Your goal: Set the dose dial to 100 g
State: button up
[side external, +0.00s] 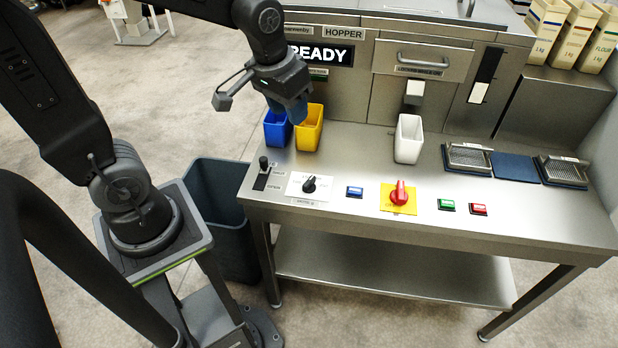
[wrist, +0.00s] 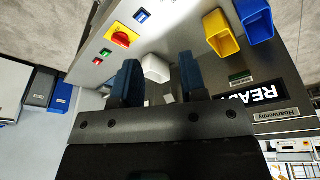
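The dose dial (side external: 310,185) is a black knob on a white plate at the front left of the steel bench. Its scale marks are too small to read, so I cannot tell its setting. It does not show in the wrist view. My gripper (side external: 293,110) is above the back left of the bench, near the blue and yellow cups, behind and above the dial and apart from it. In the wrist view my gripper's two blue fingers (wrist: 159,82) stand apart with nothing held between them.
A blue cup (side external: 277,129), a yellow cup (side external: 308,128) and a white cup (side external: 408,139) stand on the bench. A black lever (side external: 263,172) is left of the dial; a blue button (side external: 354,192) and red knob (side external: 399,193) are right. The display (side external: 322,55) reads READY.

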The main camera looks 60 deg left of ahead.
aim_at(309, 180)
jog(key=w+a+f+g, duration=0.1)
jog(key=w+f, duration=0.1)
jog(key=f, duration=0.6)
jog(key=w+a+f+n+g, duration=0.1)
jog(key=w+f, duration=0.1)
jog(key=f, duration=0.6)
jog(key=w+a+f+n, duration=0.1)
jog(key=w+f, duration=0.1)
jog(key=f, duration=0.7)
jog(key=shift+w+g, duration=0.25)
jog(key=shift+g, duration=0.15)
grip_shut()
